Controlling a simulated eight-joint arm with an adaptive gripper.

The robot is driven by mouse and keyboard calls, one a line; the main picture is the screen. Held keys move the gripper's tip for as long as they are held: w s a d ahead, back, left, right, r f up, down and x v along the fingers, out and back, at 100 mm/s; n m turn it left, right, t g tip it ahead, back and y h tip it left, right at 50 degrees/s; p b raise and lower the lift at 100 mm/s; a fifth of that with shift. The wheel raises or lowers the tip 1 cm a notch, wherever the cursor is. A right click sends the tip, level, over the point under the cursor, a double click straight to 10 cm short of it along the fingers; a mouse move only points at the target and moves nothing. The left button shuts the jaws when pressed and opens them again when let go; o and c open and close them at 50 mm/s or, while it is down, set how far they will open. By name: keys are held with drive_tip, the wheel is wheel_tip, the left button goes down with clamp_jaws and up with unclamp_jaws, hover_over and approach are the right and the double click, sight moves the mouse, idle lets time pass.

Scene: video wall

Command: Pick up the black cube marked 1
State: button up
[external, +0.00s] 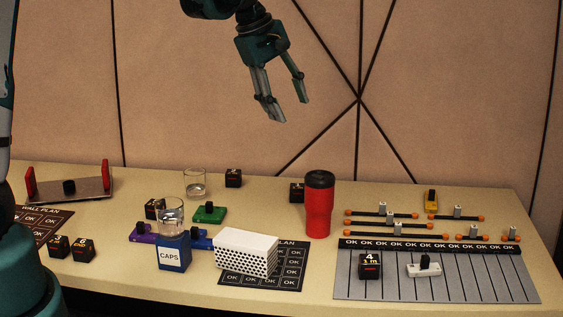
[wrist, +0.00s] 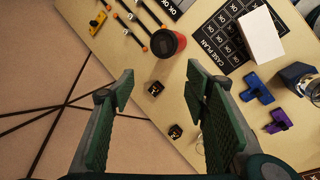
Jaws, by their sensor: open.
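Black cubes with light markings stand on the table. One, just left of the red tumbler (external: 319,205), is partly hidden by it; this cube (external: 296,191) seems to carry a 1, but the mark is small. The same cube (wrist: 155,89) shows between my fingertips in the wrist view, well beyond them. Another black cube (external: 233,178), perhaps marked 2, stands further left at the back; it also shows in the wrist view (wrist: 175,131). My gripper (external: 290,109) is open and empty, high above the back of the table; its fingers also frame the wrist view (wrist: 160,90).
The red tumbler stands close to the cube. A glass (external: 195,184) stands near the other back cube. A white perforated box (external: 246,252), a blue CAPS box (external: 173,254) and a cube marked 4 (external: 370,266) are nearer the front. The wall is close behind the table.

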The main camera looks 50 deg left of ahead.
drive_tip(key=w+a+f+n, duration=0.5)
drive_tip(key=w+a+f, duration=0.4)
drive_tip(key=f, duration=0.3)
drive_tip(key=n+h, duration=0.2)
drive_tip(key=n, duration=0.4)
hover_over(297, 186)
drive_tip(key=s+a, duration=0.2)
drive_tip(key=a, duration=0.1)
wheel_tip(297, 186, down, 14)
drive_tip(key=shift+d+f+g, duration=0.2)
drive_tip(key=shift+d+g, duration=0.05)
drive_tip(key=shift+g, duration=0.15)
drive_tip(key=shift+f+m, duration=0.1)
drive_tip(key=shift+m, duration=0.2)
drive_tip(key=shift+b+x, duration=0.3)
drive_tip(key=shift+x, duration=0.95)
drive_tip(key=shift+x, duration=2.6)
drive_tip(key=shift+d, duration=0.15)
drive_tip(key=c, duration=1)
